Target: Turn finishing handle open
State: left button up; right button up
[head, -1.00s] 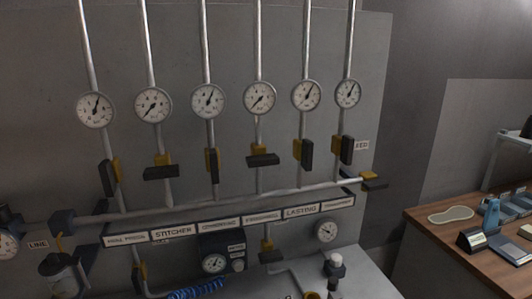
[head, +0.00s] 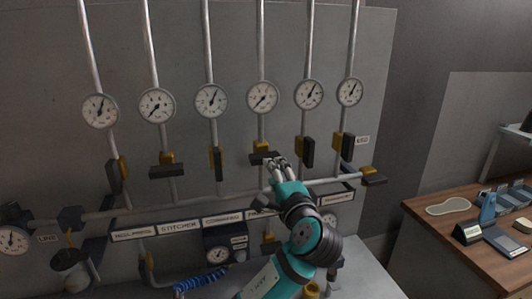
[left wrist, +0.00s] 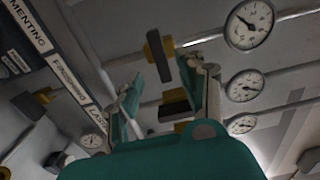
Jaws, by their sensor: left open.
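The finishing handle (head: 259,160) is a dark lever on a yellow valve body, on the fourth vertical pipe. It lies crosswise to its pipe. My left gripper (head: 277,161) is in front of its right end and hides part of it. In the left wrist view the finishing handle (left wrist: 158,55) shows just beyond the fingertips of the open, empty left gripper (left wrist: 164,75), crosswise to its pipe. I cannot tell whether a finger touches it. The FINISHING label (left wrist: 69,82) shows in the wrist view; my arm covers most of it in the head view. My right gripper is not in view.
Neighbouring handles are close: one upright to the left (head: 216,163), one upright to the right (head: 307,152). A horizontal manifold pipe (head: 195,208) runs below them. Gauges (head: 262,96) hang above. A wooden bench (head: 430,235) stands at the right.

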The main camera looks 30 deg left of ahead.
aim_at(266, 157)
pick_arm(q)
jog(key=shift+p+x, duration=1.25)
jog(key=shift+x, duration=2.7)
jog(key=shift+c, duration=0.2)
jog(key=c, duration=0.7)
grip_shut()
